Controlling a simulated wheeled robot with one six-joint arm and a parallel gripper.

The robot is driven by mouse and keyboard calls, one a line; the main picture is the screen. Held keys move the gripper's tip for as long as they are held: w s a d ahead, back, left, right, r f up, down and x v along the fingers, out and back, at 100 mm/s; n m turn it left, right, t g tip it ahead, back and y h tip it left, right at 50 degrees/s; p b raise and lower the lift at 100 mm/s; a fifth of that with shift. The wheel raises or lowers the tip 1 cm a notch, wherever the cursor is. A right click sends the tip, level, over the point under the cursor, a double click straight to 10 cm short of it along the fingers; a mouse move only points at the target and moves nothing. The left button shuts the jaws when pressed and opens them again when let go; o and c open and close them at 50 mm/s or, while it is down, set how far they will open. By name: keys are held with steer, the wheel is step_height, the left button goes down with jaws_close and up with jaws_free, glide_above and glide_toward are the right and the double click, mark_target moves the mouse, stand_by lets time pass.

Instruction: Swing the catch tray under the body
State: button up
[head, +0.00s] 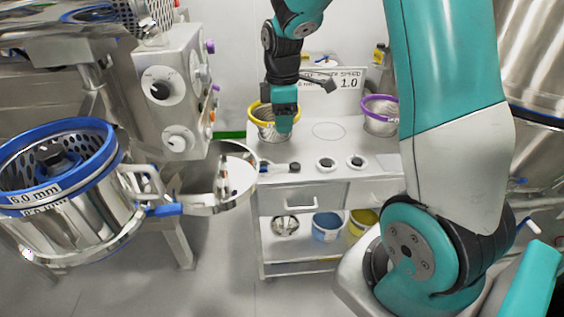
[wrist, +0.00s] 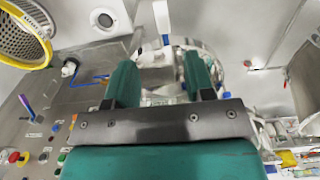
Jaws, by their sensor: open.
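The catch tray (head: 238,180) looks like the shallow round steel pan left of centre in the head view. It stands out to the right of the steel mill body (head: 75,225), not under it. The body carries a blue ring and a "6.0 mm" label. My gripper (head: 284,124) hangs above the cart, right of the tray and apart from it, in front of a yellow-rimmed sieve. In the wrist view my gripper (wrist: 159,72) has its two teal fingers apart with no object clearly held. Shiny metal parts show beyond them, but I cannot tell which.
A steel cart (head: 300,182) holds the yellow-rimmed sieve (head: 262,128) and a purple-rimmed sieve (head: 380,122). Its lower shelf holds a blue-rimmed container (head: 327,228). A control box (head: 168,100) with knobs stands above and left of the tray. Grey floor lies open in front.

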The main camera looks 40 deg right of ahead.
mark_target(282, 166)
step_height(282, 166, down, 14)
steer(key=shift+r+p, duration=0.15)
steer(key=shift+p, duration=0.95)
jaws_close()
